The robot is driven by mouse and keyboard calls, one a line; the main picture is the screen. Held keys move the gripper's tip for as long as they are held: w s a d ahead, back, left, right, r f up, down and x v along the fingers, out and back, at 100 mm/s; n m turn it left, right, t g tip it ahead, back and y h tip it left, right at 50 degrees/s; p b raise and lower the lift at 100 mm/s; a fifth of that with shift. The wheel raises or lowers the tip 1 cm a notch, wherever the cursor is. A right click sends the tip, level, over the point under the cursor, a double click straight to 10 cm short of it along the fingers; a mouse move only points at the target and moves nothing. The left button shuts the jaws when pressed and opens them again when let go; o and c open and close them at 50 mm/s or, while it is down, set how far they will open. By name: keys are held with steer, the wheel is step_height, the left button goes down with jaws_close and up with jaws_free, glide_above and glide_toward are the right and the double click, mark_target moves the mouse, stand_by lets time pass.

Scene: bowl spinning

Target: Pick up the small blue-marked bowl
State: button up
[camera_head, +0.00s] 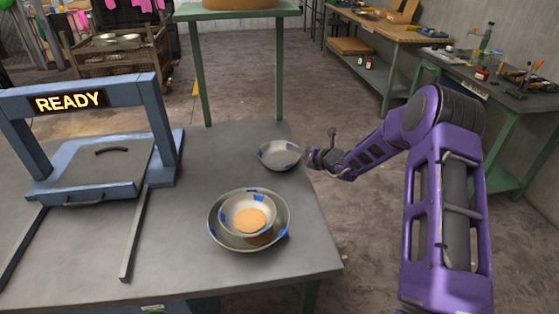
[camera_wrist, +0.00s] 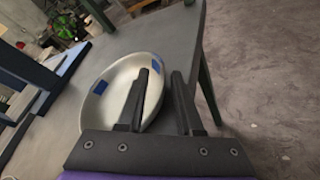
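A small metal bowl with blue marks (camera_head: 278,156) is at the table's far right edge. It also shows in the wrist view (camera_wrist: 98,108). My gripper (camera_head: 308,156) is at this bowl's right rim. In the wrist view my gripper (camera_wrist: 160,73) has its fingers apart, one over the bowl's inside and one outside the rim. I cannot tell whether either finger touches it. Another small blue-marked bowl (camera_head: 234,212) sits inside a larger blue-marked bowl (camera_head: 217,234) nearer the front. An orange disc (camera_head: 249,220) lies in the inner bowl.
The grey table (camera_head: 190,270) carries a blue press-like frame with a "READY" sign (camera_head: 68,101) at the left, with two rails toward the front. A green stand (camera_head: 199,75) is behind the table. Open floor lies to the right, with workbenches (camera_head: 400,35) beyond.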

jaws_close()
stand_by(1.2)
